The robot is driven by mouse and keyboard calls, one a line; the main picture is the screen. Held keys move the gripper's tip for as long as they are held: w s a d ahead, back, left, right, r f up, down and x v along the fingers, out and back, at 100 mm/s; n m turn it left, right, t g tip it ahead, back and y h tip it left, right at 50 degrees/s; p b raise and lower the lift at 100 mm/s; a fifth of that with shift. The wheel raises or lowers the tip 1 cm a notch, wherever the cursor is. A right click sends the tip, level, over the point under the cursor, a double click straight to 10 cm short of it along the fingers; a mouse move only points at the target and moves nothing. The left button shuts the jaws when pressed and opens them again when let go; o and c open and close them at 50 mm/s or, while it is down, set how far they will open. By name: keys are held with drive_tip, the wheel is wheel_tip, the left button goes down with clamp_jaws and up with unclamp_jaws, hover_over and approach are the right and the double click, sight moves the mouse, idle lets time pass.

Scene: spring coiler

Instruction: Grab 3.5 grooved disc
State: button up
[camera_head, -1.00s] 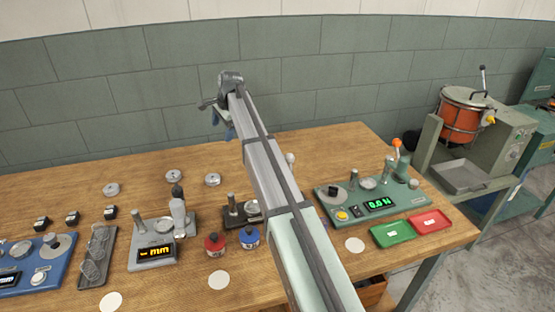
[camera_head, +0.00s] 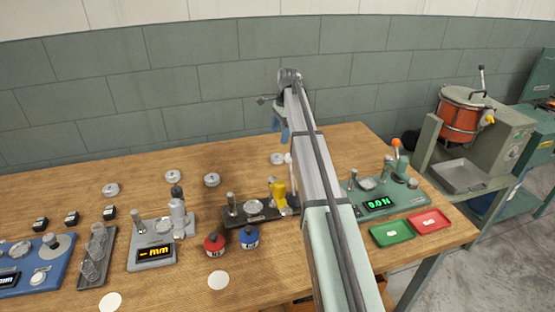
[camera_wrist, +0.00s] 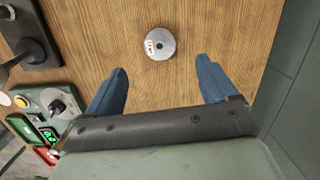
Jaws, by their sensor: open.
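Several silver grooved discs lie along the back of the wooden table: a far-left disc (camera_head: 111,190), two in the middle (camera_head: 173,177) (camera_head: 211,180), and a right one (camera_head: 277,158) beside my arm. Their markings are too small to read in the head view. The wrist view shows one silver disc (camera_wrist: 160,44) flat on the wood, with a dark centre hole and a small white label I cannot read. My gripper (camera_wrist: 160,82) is open and empty, its blue fingers apart; the disc appears just beyond the gap between them. In the head view the gripper (camera_head: 280,127) is partly hidden.
A dark fixture with a yellow part (camera_head: 279,192) stands left of my arm. A green force tester (camera_head: 395,197), partly covered by my arm, stands right, with green (camera_head: 391,234) and red (camera_head: 430,220) trays in front. The wall (camera_wrist: 298,100) is close behind the table.

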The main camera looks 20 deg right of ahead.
hover_over(278, 156)
drive_tip(key=f, duration=0.4)
drive_tip(key=shift+w+d+f, duration=0.15)
drive_tip(key=shift+w, duration=0.05)
drive_tip(key=shift+s+f, duration=0.1)
drive_tip(key=shift+f, duration=2.5)
drive_tip(key=c, duration=1.4)
drive_tip(key=shift+r, duration=0.1)
